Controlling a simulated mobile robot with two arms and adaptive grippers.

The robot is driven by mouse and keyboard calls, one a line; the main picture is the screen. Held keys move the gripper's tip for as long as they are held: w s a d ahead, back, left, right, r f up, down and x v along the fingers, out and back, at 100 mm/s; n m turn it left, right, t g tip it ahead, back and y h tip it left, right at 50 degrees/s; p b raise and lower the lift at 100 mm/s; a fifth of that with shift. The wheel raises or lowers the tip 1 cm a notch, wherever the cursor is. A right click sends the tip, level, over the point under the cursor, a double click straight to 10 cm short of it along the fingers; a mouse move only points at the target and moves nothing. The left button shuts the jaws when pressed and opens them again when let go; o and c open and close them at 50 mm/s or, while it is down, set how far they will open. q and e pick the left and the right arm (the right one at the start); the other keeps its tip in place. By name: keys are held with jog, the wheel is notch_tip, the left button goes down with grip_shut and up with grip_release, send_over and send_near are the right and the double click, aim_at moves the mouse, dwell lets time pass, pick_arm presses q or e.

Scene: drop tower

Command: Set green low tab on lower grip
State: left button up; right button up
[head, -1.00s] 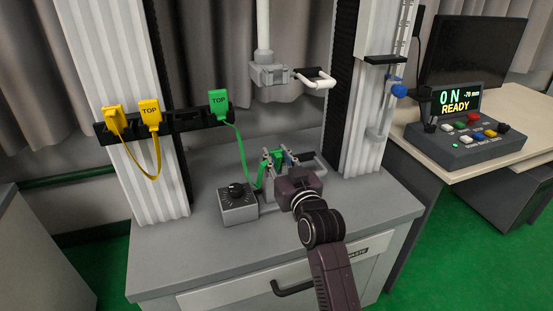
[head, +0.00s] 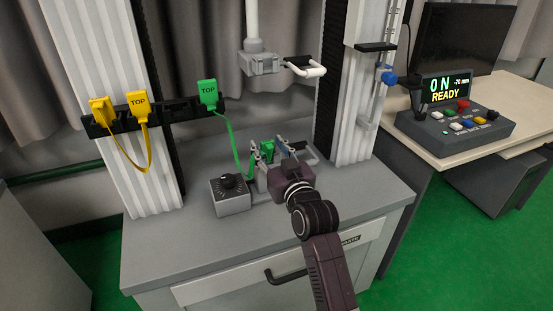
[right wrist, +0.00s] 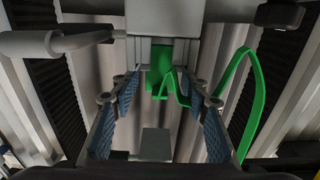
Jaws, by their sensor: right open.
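The green low tab (head: 267,149) is at the lower grip (right wrist: 178,18) on the bench, its strap curving up to the green TOP tab (head: 208,92) on the black rack. My right gripper (head: 268,153) is open, with one finger on each side of the low tab. In the right wrist view, which looks upside down, the low tab (right wrist: 158,70) meets the grey lower grip, with clear gaps to both blue-padded fingers. How deep it sits in the grip is hidden. My left gripper is not in view.
The upper grip (head: 262,63) with a white handle hangs above. A grey dial box (head: 231,197) stands left of the lower grip. Two yellow tabs (head: 138,106) hang on the rack (head: 178,113). A control box (head: 455,127) reading READY is on the right table. The front bench top is clear.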

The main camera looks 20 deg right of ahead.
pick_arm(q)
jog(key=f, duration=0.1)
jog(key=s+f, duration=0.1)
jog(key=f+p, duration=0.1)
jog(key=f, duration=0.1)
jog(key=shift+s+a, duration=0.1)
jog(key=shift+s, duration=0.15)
pick_arm(e)
jog(key=s, duration=1.1)
jog(key=shift+s+d, duration=0.2)
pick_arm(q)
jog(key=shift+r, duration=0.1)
